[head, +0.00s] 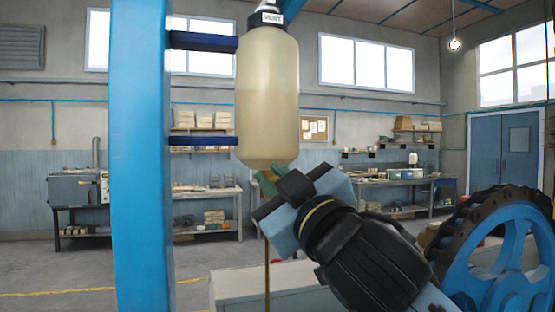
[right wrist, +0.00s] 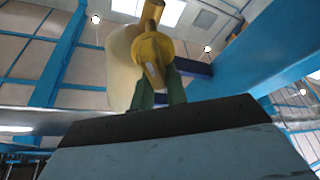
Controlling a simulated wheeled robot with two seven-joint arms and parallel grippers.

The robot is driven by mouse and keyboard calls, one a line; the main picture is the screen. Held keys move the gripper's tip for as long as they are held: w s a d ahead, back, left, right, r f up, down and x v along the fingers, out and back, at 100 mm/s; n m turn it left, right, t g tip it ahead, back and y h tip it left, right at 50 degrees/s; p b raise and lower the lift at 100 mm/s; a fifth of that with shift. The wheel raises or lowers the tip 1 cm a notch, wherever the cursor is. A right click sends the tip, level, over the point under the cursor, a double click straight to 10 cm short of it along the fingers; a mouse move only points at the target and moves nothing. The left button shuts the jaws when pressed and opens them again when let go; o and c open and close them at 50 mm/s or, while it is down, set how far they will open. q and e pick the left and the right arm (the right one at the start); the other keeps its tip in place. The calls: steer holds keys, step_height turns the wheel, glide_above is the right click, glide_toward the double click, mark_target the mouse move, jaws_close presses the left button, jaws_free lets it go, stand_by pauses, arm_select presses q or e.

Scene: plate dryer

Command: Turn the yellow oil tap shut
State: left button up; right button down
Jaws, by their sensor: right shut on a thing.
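The oil bottle (head: 267,110), pale and partly filled with yellowish oil, hangs upright beside a blue post. Its pale body also shows in the right wrist view (right wrist: 122,62). The yellow oil tap (right wrist: 148,47) is under the bottle; in the head view my right gripper hides it. My right gripper (head: 267,181) reaches up from the lower right to just under the bottle. In the right wrist view its green fingers (right wrist: 158,88) stand on both sides of the tap's yellow lever and are shut on it. A thin brown vertical line (head: 267,280), perhaps running oil, shows below the gripper. My left gripper is out of view.
The blue post (head: 140,150) stands close on the left, with two dark blue brackets (head: 203,42) reaching to the bottle. A blue wheel with a dark toothed rim (head: 505,260) stands at the lower right. Workbenches (head: 395,183) are far back.

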steer(key=shift+a+f+n+g+p, duration=0.1)
steer(key=shift+f+n+g+p, duration=0.5)
steer(key=shift+n+p, duration=1.7)
steer(key=shift+a+f+n+g+p, duration=0.15)
steer(key=shift+n+g+p, duration=0.9)
steer(key=shift+n+p, duration=1.25)
steer(key=shift+a+f+n+g+p, duration=0.1)
steer(key=shift+f+n+g+p, duration=0.5)
steer(key=shift+n+p, duration=1.7)
steer(key=shift+r+m+g+p, duration=0.25)
steer(key=shift+m+p, duration=0.05)
steer(key=shift+p, duration=0.1)
